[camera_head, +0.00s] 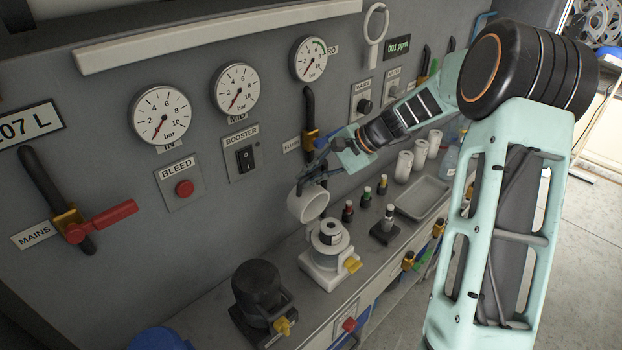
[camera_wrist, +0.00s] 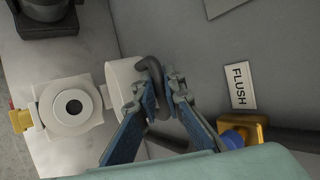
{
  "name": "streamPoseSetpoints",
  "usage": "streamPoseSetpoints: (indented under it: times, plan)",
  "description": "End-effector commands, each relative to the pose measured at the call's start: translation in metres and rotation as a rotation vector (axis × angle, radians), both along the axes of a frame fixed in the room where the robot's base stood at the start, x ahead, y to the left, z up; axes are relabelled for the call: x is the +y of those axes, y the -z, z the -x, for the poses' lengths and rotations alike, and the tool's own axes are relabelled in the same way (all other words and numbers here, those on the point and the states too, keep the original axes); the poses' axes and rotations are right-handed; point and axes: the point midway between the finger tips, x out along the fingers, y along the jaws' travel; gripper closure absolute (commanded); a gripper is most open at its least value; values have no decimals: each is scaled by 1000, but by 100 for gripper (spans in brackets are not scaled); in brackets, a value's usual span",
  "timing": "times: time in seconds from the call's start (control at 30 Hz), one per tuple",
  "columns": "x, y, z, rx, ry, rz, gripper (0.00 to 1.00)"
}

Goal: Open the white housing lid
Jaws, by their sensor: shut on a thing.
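The white housing (camera_head: 325,262) stands on the counter with its top uncovered, and a pale round cartridge shows inside it. It also shows in the wrist view (camera_wrist: 70,108). The white lid (camera_head: 308,205) is tipped up at the housing's back, on the panel side; whether it touches the panel is unclear. In the wrist view the lid (camera_wrist: 125,82) sits beside the housing's open top. Its dark looped handle (camera_wrist: 153,66) is between my fingers. My gripper (camera_head: 308,182) is shut on this handle, as the wrist view also shows (camera_wrist: 160,97). The hinge is hidden.
A black housing (camera_head: 258,287) with a yellow latch stands to the left. Small bottles (camera_head: 382,185) and a grey tray (camera_head: 422,197) stand to the right. The FLUSH valve (camera_head: 311,137) and its dark pipe are close to my gripper on the panel.

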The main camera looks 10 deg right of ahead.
Motion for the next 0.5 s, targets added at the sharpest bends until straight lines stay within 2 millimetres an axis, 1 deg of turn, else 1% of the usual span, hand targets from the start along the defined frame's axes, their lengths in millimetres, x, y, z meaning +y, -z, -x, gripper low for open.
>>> streamPoseSetpoints:
  times: [0.3, 0.33, 0.4, 0.5]
  plan:
    - [1, -1, 0, -2, -1, -2, 100]
    - [1, -1, 0, -2, -1, -2, 89]
    - [1, -1, 0, -1, -1, -2, 83]
    - [1, -1, 0, 0, -2, -2, 83]
